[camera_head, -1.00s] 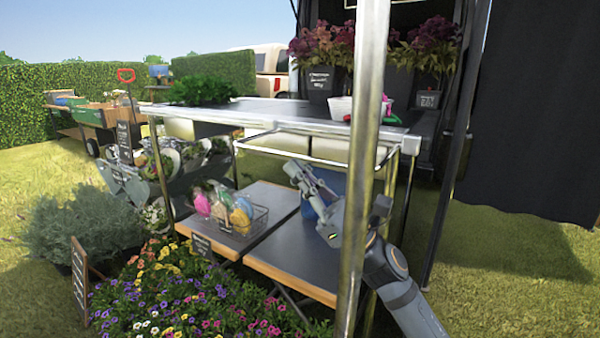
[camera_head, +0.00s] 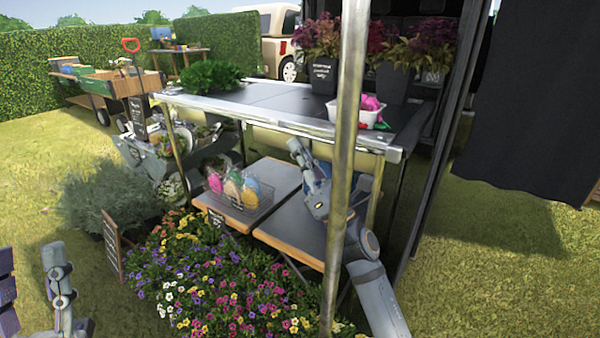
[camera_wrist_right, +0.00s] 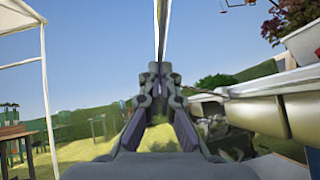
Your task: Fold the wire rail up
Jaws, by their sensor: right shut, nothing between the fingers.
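The wire rail (camera_head: 272,124) shows as a thin pale line close along the front edge of the shelf top (camera_head: 262,96); rail and edge are hard to tell apart. No bar hangs out below the edge. My right gripper (camera_head: 295,149) is shut and empty, just below that edge and above the lower wooden shelf. In the right wrist view its fingertips (camera_wrist_right: 160,71) meet with nothing between them, left of the shelf edge. My left gripper (camera_head: 58,282) is partly in view at the bottom left, over grass; its jaw opening is unclear.
An upright metal post (camera_head: 348,100) stands before the shelf and hides part of it. A wire basket (camera_head: 238,202) with colourful bags sits on the lower shelf. Flowers (camera_head: 215,285) fill the ground in front. A white tub (camera_head: 362,118) stands near the top's right corner.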

